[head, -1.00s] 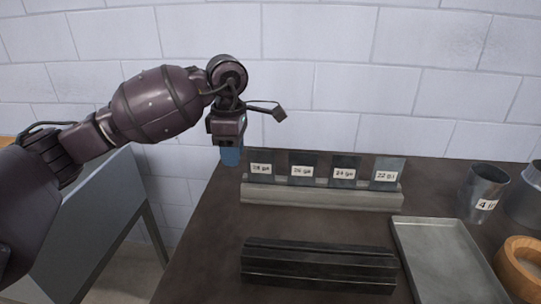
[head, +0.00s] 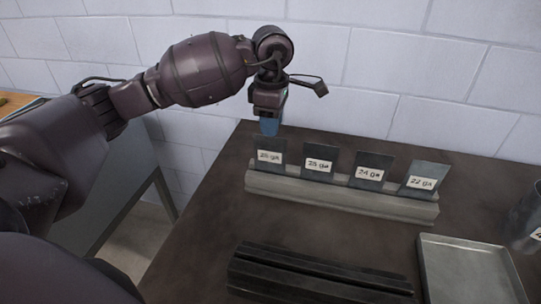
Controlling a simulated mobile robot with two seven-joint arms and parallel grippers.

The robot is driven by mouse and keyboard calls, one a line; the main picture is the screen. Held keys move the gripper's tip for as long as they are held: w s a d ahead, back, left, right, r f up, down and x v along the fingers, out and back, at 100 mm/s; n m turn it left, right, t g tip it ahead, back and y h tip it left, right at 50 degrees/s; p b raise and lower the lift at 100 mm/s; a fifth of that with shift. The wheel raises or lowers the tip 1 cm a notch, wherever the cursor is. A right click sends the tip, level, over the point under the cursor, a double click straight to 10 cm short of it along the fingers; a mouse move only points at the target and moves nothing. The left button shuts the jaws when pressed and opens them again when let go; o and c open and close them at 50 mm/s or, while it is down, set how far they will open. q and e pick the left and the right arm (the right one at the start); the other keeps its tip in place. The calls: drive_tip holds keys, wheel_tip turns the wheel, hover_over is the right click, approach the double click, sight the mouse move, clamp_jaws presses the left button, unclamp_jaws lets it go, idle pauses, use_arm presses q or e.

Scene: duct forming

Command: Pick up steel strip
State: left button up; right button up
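Several dark steel strips stand upright in a slotted grey holder (head: 340,200) on the table. Their white labels show gauges: the leftmost strip (head: 265,146), then one (head: 318,150) that seems to read 26 ga, then 24 ga (head: 375,160) and 22 ga (head: 428,170) at the right. My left gripper (head: 270,127) points down with blue fingers, above and just behind the leftmost strip in the picture. No strip is seen in it. Whether its fingers are apart cannot be made out. My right gripper is not in view.
A black grooved bar (head: 318,276) lies at the front of the table (head: 210,235). A shallow grey metal tray (head: 468,268) is at the right, beside a metal cup (head: 524,215). A pale block wall stands close behind the table.

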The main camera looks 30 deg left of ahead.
sight(269, 152)
use_arm(q)
drive_tip(key=shift+s+a+f, duration=0.1)
drive_tip(key=shift+f, duration=1.5)
drive_tip(key=shift+a+f, duration=0.1)
drive_tip(key=shift+f, duration=1.45)
drive_tip(key=shift+f, duration=0.25)
drive_tip(key=shift+c, duration=0.5)
clamp_jaws()
